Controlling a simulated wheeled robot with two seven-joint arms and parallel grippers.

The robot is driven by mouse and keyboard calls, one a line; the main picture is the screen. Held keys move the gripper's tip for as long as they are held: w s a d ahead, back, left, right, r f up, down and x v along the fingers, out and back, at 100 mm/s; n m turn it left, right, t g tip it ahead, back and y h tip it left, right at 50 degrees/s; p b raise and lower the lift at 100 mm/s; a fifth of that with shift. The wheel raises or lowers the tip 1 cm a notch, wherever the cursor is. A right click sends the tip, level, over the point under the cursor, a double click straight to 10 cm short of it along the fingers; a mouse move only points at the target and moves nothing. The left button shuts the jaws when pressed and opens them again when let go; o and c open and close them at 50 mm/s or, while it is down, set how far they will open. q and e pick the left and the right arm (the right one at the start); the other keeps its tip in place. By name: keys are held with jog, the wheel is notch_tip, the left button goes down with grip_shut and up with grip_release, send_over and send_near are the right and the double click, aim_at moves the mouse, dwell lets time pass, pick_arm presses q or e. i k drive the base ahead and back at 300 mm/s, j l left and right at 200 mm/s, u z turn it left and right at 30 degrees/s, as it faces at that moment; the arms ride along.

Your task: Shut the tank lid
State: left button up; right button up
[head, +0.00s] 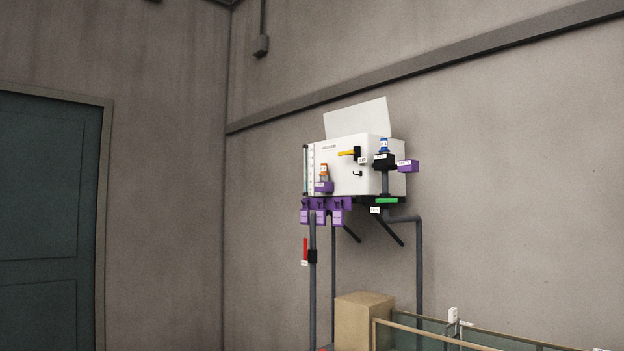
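A white tank (343,174) is mounted on the right wall, a little right of the middle of the head view. Its lid (358,118) is a thin white panel standing up and tilted at the tank's top, so the tank is open. The inside of the tank is hidden from this low angle. Neither of my grippers is in view.
Purple blocks (319,204), a yellow-handled valve (346,153), a red lever (305,249) and a blue-capped fitting (384,145) are on or around the tank. Pipes (419,265) run down below it. A cardboard box (363,316) and a wood-railed glass barrier (440,335) stand below. A dark door (45,220) is at left.

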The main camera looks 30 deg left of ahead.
aim_at(372, 116)
jog(key=u, duration=0.75)
jog(key=i+j+u, duration=0.7)
jog(key=i+u, duration=0.35)
jog(key=i+j+u, duration=0.1)
jog(key=i+u, duration=0.35)
jog(key=i, duration=0.95)
jog(key=i+j, duration=0.1)
jog(key=i, duration=1.15)
jog(key=i+z, duration=0.6)
jog(key=z, duration=0.2)
jog(key=i+j+z, duration=0.35)
jog(key=i+z, duration=0.15)
jog(key=z, duration=0.25)
jog(key=i+j+z, duration=0.15)
jog(key=z, duration=0.25)
jog(key=i+j+z, duration=0.1)
jog(key=z, duration=0.3)
jog(key=i+j+z, duration=0.1)
jog(key=z, duration=0.3)
jog(key=i+j+z, duration=0.15)
jog(key=j+z, duration=0.35)
jog(key=i+j+z, duration=0.1)
jog(key=j+z, duration=0.9)
jog(key=i+l, duration=0.05)
jog(key=l, duration=0.05)
